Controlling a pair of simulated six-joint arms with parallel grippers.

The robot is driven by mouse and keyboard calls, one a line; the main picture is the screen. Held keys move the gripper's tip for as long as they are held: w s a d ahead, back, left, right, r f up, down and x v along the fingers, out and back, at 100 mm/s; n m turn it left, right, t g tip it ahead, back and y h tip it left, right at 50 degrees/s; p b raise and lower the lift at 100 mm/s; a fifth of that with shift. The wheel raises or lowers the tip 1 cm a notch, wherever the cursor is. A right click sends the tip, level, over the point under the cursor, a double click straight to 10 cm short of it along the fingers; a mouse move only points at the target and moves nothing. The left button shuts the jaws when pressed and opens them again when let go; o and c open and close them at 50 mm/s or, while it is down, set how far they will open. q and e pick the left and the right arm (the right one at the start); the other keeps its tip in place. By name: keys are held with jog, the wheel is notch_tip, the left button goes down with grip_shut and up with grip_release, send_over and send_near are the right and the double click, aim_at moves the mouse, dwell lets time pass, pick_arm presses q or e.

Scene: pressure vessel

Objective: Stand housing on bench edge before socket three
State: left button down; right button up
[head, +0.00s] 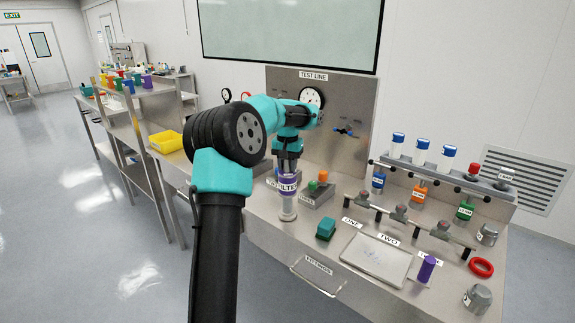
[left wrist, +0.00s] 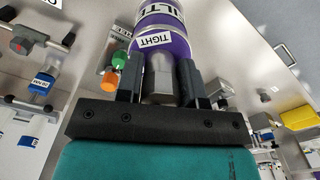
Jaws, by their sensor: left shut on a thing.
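The housing, with a purple band lettered FILTER (head: 288,187) and a pale lower end, hangs upright under my left gripper (head: 288,165). I cannot tell whether its lower end touches the bench (head: 262,207). In the left wrist view my left gripper (left wrist: 160,88) is shut on the grey top piece of the housing (left wrist: 163,38), whose purple band carries a TIGHT label. The sockets stand in a row on a pipe manifold (head: 407,222), with tags ONE (head: 350,222) and TWO (head: 388,240). The third tag is partly hidden behind a purple cylinder (head: 427,268). My right gripper is not in view.
A red ring (head: 481,267) and grey caps (head: 477,299) lie at the right. A handle (head: 318,277) sticks out at the front.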

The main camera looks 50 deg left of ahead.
pick_arm(q)
jog(key=shift+f, duration=0.1)
jog(key=c, duration=0.8)
grip_release()
jog(key=shift+o, duration=0.2)
notch_tip(320, 180, up, 12)
jog(key=shift+r, duration=0.15)
